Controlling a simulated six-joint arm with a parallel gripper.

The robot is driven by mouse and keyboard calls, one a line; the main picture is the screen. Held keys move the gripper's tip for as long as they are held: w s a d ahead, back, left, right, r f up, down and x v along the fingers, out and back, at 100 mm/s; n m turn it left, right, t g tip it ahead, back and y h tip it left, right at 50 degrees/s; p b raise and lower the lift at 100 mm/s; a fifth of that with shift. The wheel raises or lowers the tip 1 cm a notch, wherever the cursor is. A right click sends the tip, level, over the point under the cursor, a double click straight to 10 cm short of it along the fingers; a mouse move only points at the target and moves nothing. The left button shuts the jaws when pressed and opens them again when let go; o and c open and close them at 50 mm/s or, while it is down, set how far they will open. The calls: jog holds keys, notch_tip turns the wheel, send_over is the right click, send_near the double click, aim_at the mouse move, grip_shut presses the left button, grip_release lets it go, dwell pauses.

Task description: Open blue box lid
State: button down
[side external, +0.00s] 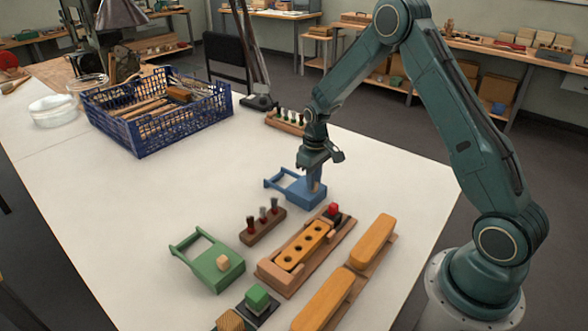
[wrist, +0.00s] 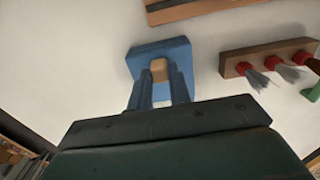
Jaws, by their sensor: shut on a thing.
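The blue box (side external: 297,189) lies on the white table with its open blue frame pointing left. Its blue top also shows in the wrist view (wrist: 145,54), with a tan wooden knob (wrist: 158,68) on it. My gripper (side external: 314,186) points down over the right part of the blue box. In the wrist view its two fingers stand on either side of the tan knob, shut on it. In the side view the fingers hide the knob. I see no clear gap under the lid, and cannot tell whether it has moved.
A green box (side external: 214,267) with a tan knob, a rack of dark-tipped pegs (side external: 262,222) and a wooden holder with an orange holed block (side external: 303,246) stand nearer. Long orange brush backs (side external: 374,240) lie right. A blue crate (side external: 143,138) stands left; table left of the box is clear.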

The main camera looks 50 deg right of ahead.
jog(key=shift+w, duration=4.7)
jog(key=c, duration=1.4)
grip_release()
jog(key=shift+w, duration=0.1)
jog(key=shift+c, duration=0.2)
jog(key=shift+o, duration=0.8)
jog(key=shift+r, duration=0.1)
notch_tip(320, 180, up, 14)
